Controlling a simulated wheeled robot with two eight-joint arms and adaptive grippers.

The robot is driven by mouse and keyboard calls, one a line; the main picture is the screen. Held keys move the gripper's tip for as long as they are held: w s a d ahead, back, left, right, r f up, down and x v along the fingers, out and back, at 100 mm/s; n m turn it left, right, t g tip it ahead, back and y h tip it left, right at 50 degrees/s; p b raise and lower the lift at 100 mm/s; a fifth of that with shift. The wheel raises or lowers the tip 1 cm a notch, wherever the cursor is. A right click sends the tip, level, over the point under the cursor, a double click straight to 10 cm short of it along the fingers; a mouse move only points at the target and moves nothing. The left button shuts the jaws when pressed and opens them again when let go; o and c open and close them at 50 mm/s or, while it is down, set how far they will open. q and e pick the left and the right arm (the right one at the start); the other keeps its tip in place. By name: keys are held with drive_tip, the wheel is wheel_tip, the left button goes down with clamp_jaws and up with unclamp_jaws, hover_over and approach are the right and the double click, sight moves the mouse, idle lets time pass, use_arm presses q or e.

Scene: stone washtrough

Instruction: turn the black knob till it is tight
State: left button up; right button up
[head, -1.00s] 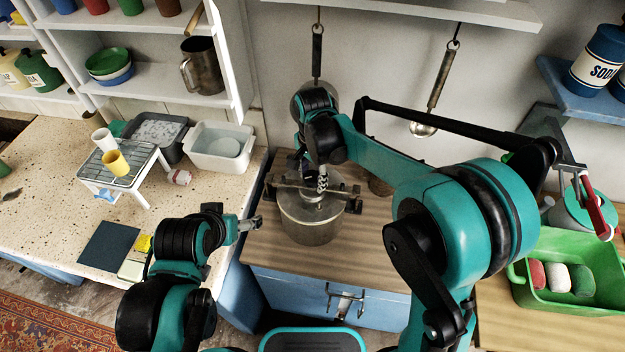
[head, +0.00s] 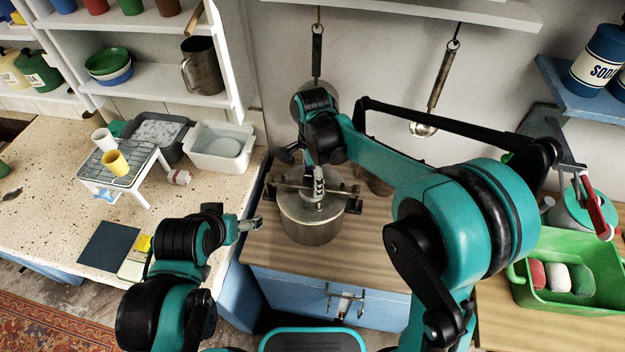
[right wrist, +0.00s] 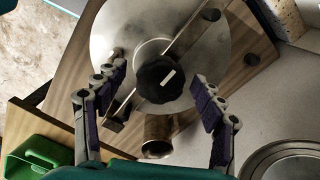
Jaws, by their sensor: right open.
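The black knob (right wrist: 161,80), with a white mark on its top, sits at the centre of the metal pot's lid (right wrist: 110,35) on a bar across it. In the head view the pot (head: 310,222) stands on the wooden counter and my right gripper (head: 319,188) is over its lid, hiding the knob. In the right wrist view my right gripper (right wrist: 158,88) is open, with one finger on each side of the knob and visible gaps between. My left gripper (head: 256,223) is left of the pot, over the counter gap; its finger opening is too small to judge.
A brass cup (right wrist: 157,135) stands beside the pot. A green tub (head: 520,290) with coloured items is at the right. A white rack (head: 125,175) with cups stands on the left counter. Ladles (head: 437,85) hang on the wall behind.

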drive_tip(key=shift+r, duration=0.1)
wheel_tip(320, 180, up, 8)
drive_tip(key=p, duration=0.5)
drive_tip(key=shift+p, duration=0.4)
drive_tip(key=shift+s+d, duration=0.15)
drive_tip(key=shift+d, duration=0.1)
drive_tip(key=s+d+f+n+t+b, duration=0.3)
drive_tip(key=s+d+n+b, duration=0.2)
drive_tip(key=s+d+n, duration=0.2)
drive_tip(key=s+d+f+n+t+b, duration=0.4)
drive_tip(key=s+d+n+b, duration=0.2)
drive_tip(key=s+d, duration=0.3)
drive_tip(key=shift+s+d+n, duration=0.2)
drive_tip(key=shift+d+n, duration=0.35)
drive_tip(key=shift+n, duration=0.25)
idle(0.4)
